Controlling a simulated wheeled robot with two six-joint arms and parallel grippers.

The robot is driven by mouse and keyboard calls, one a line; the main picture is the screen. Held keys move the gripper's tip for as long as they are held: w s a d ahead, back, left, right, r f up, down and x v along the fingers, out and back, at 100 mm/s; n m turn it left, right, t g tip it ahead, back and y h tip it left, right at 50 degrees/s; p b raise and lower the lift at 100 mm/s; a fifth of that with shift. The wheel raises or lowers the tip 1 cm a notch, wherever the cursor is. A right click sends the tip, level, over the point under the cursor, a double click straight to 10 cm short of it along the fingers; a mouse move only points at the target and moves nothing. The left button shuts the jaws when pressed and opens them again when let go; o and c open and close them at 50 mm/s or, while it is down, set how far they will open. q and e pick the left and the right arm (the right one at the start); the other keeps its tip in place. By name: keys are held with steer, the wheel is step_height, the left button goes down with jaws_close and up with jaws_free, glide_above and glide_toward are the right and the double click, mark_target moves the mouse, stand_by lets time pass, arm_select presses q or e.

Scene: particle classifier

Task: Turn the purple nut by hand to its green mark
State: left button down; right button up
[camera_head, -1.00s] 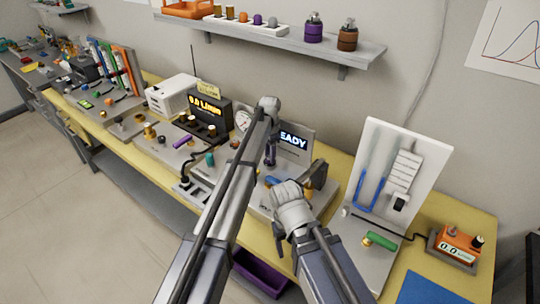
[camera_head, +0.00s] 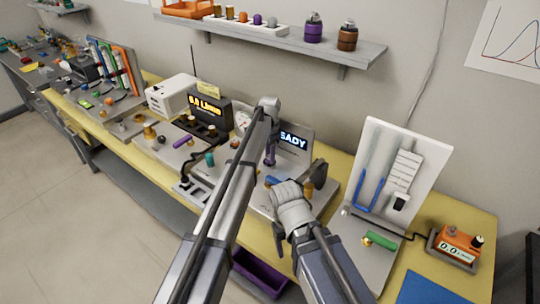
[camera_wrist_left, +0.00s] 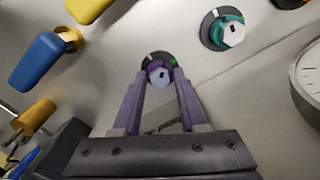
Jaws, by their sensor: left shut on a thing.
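The purple nut (camera_wrist_left: 157,70) shows in the left wrist view, between my left fingertips, with a pale front face. It sits on a dark round disc with green on its rim; I cannot tell exactly how the nut's pointer lines up with the green. My left gripper (camera_wrist_left: 158,84) is shut on the nut. In the head view my left gripper (camera_head: 270,154) hangs down in front of the panel with the READY display, and the nut is hidden there. My right gripper (camera_head: 279,225) is to the right and nearer, apart from the nut; its fingers are unclear.
A teal knob (camera_wrist_left: 229,33) on a similar disc is close to the right of the purple nut in the wrist view. A blue handle (camera_wrist_left: 37,62) is to the left, a gauge (camera_wrist_left: 309,72) at the right edge. A white tube board (camera_head: 390,170) stands farther right.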

arm_select(q)
steer(key=shift+w+a, duration=0.1)
steer(key=shift+a, duration=0.1)
stand_by(0.3)
steer(key=c, duration=0.5)
jaws_free()
steer(key=shift+r, duration=0.1)
arm_select(e)
steer(key=shift+a, duration=0.1)
arm_select(q)
steer(key=shift+o, duration=0.3)
steer(key=shift+d, duration=0.1)
steer(key=shift+r, duration=0.1)
arm_select(e)
steer(key=shift+r, duration=0.2)
arm_select(q)
step_height(320, 180, up, 8)
steer(key=p, duration=0.8)
steer(key=shift+f, duration=0.2)
arm_select(e)
step_height(320, 180, up, 8)
steer(key=shift+f, duration=0.25)
